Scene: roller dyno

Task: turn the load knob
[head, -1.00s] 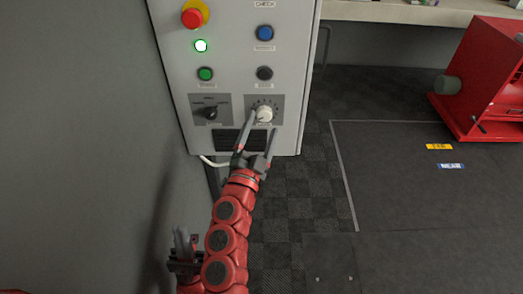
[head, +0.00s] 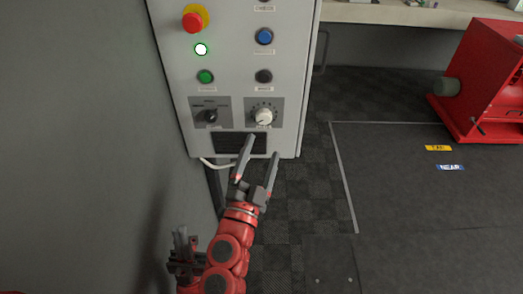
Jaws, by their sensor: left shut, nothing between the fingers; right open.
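The load knob (head: 263,116) is a round white knob on a dark grey plate with dial marks, low on the right of the control cabinet's front. My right gripper (head: 261,148) is open and empty. Its two fingers point up toward the knob and show just below it in the picture, clear of it. My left gripper (head: 182,240) is shut and empty at the lower left, beside my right arm and well away from the cabinet face. The knob is fully in view; its exact pointer angle is too small to read.
A wall is at left. A red machine (head: 488,80) stands at right.

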